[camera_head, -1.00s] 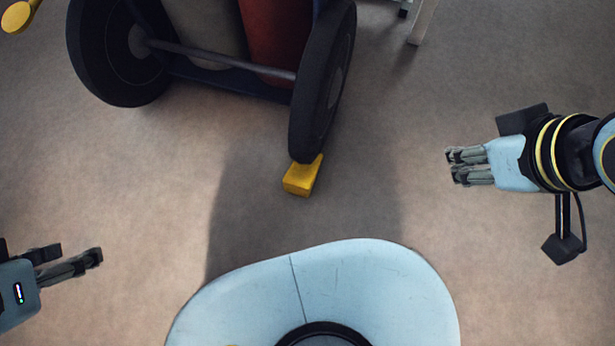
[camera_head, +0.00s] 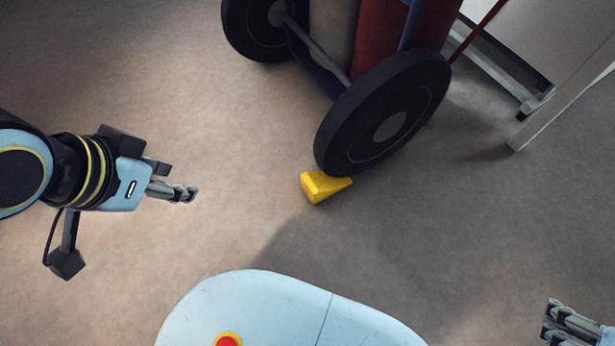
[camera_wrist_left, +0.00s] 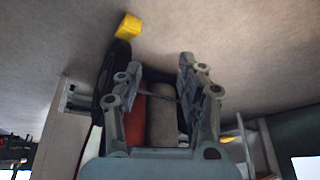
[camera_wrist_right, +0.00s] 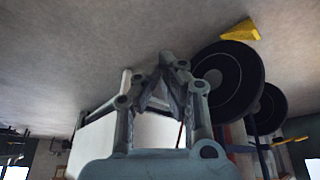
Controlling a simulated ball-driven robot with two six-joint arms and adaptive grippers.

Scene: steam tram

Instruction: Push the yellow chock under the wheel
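The yellow chock (camera_head: 322,187) lies on the floor at the foot of the near black wheel (camera_head: 385,115) of a cart. Its low end points to the wheel; I cannot tell whether they touch. The chock also shows in the left wrist view (camera_wrist_left: 129,27) and the right wrist view (camera_wrist_right: 241,31). My left gripper (camera_head: 188,193) is left of the chock, well apart from it, open and empty. In the left wrist view its fingers stand wide apart. My right gripper (camera_head: 552,322) is at the lower right edge, far from the chock. Its fingertips come together, with nothing visible between them.
The cart carries a red cylinder (camera_head: 382,40) and a grey one (camera_head: 331,28). Its other wheel (camera_head: 255,25) stands farther back. A pale frame with a leg (camera_head: 550,110) stands at the upper right. The floor between my left gripper and the chock is clear.

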